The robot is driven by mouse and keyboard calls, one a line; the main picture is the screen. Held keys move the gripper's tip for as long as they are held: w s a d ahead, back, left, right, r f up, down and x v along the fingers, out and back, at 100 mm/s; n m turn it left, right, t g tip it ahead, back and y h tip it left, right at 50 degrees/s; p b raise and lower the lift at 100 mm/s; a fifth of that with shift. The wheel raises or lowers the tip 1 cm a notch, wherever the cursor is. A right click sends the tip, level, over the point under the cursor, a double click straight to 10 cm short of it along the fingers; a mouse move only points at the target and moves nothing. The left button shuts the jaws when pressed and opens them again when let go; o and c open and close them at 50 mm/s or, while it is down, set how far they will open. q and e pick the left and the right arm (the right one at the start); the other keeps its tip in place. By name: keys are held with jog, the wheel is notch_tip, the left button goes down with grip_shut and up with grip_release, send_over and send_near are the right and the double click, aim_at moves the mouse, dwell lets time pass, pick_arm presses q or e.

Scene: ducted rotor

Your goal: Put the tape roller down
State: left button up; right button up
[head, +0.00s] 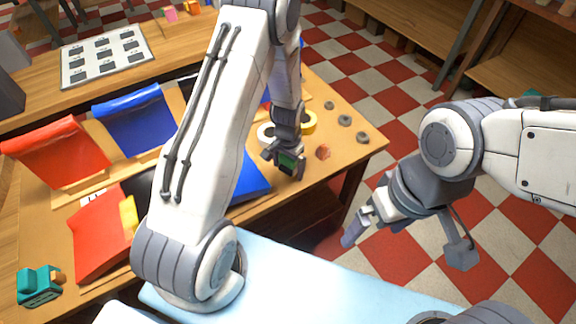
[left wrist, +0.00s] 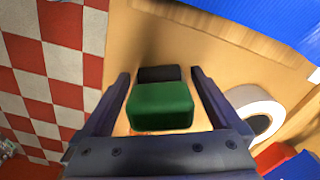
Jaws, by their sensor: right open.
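The tape roller appears as a green block with a black end in the left wrist view (left wrist: 160,105), between the two fingers of my left gripper (left wrist: 162,74). Whether the roller touches the tabletop is unclear. My right gripper (head: 362,224) is open and empty, out past the table's edge above the floor.
Red (head: 60,152) and blue (head: 135,117) sheets lie leftwards. A teal tool (head: 40,286) sits lower left.

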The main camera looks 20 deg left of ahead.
aim_at(288, 158)
pick_arm(q)
notch_tip(288, 158, up, 12)
jog(key=shift+r, duration=0.2)
dwell(0.5)
jog(key=shift+f, duration=4.65)
jog(key=shift+f, duration=1.45)
jog(key=shift+r, duration=0.3)
notch_tip(288, 158, up, 3)
jog(key=shift+r, duration=0.1)
jog(key=shift+s+d+r, duration=0.1)
jog(key=shift+d+r, duration=0.2)
jog(key=shift+r, duration=0.05)
